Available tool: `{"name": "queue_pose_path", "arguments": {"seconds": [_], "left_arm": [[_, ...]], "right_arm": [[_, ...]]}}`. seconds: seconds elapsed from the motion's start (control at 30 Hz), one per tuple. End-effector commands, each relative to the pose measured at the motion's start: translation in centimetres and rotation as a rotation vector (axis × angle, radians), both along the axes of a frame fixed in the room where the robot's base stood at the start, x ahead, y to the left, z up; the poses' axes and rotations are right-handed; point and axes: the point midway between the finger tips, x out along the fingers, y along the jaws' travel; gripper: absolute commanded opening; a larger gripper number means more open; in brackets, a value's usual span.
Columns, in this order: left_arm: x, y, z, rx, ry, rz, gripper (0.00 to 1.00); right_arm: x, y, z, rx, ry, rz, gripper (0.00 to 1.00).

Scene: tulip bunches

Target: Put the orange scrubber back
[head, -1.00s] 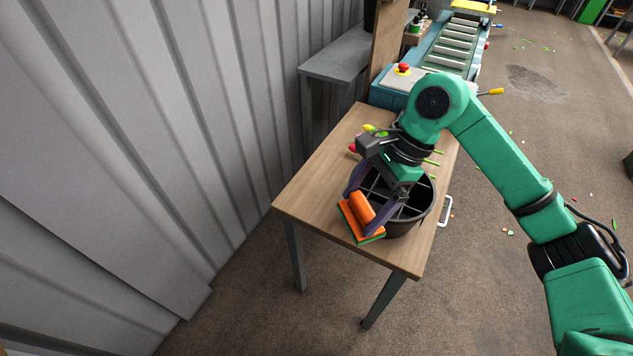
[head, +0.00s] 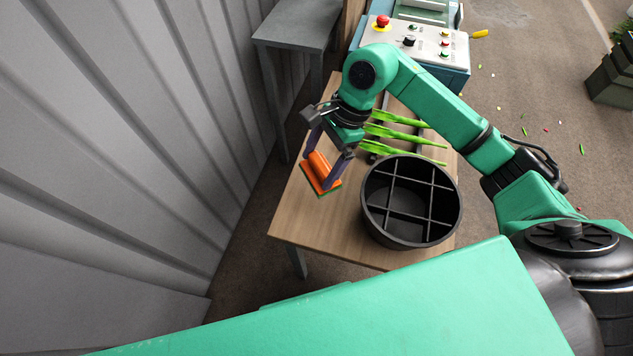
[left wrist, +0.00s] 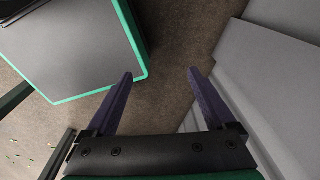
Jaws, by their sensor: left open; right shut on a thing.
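The orange scrubber (head: 319,171) has an orange block handle on a flat base with a green edge. It is at the left part of the wooden table in the head view. My right gripper (head: 328,166) is shut on its handle from above. I cannot tell whether the base touches the table top or is just above it. My left gripper (left wrist: 162,78) is open and empty in the left wrist view, over brown floor. The left gripper's fingers do not show in the head view.
A black round bucket with a grid of compartments (head: 408,240) stands on the table (head: 330,228), right of the scrubber. Green tulip stems (head: 398,133) lie behind it. A control panel with a red button (head: 382,22) and a grey side table (head: 294,26) are beyond. A corrugated wall (head: 150,130) is at left.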

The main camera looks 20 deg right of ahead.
Motion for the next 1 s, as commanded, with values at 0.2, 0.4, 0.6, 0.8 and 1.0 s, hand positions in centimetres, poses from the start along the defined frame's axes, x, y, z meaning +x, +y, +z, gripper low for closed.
{"name": "queue_pose_path", "arguments": {"seconds": [0.2,0.4,0.6,0.8,1.0], "left_arm": [[-1.1,-0.2,1.5,-0.002,0.018,-0.001,0.89],[1.6,-0.2,2.4,-0.003,-0.026,-0.003,0.89],[1.4,-0.2,2.5,-0.004,-0.024,-0.002,0.89],[0.8,-0.1,2.2,-0.001,-0.013,-0.002,0.89],[0.7,0.0,2.1,0.000,-0.011,-0.002,0.89]], "right_arm": [[-0.1,0.1,-6.0,0.001,0.003,-0.001,0.41],[0.0,0.1,-9.5,0.002,0.004,-0.002,0.41],[0.1,0.1,-11.6,0.001,-0.001,0.001,0.41],[0.1,0.1,-11.8,0.000,-0.001,0.001,0.41],[0.1,0.1,-11.8,0.000,-0.001,0.001,1.00]]}}
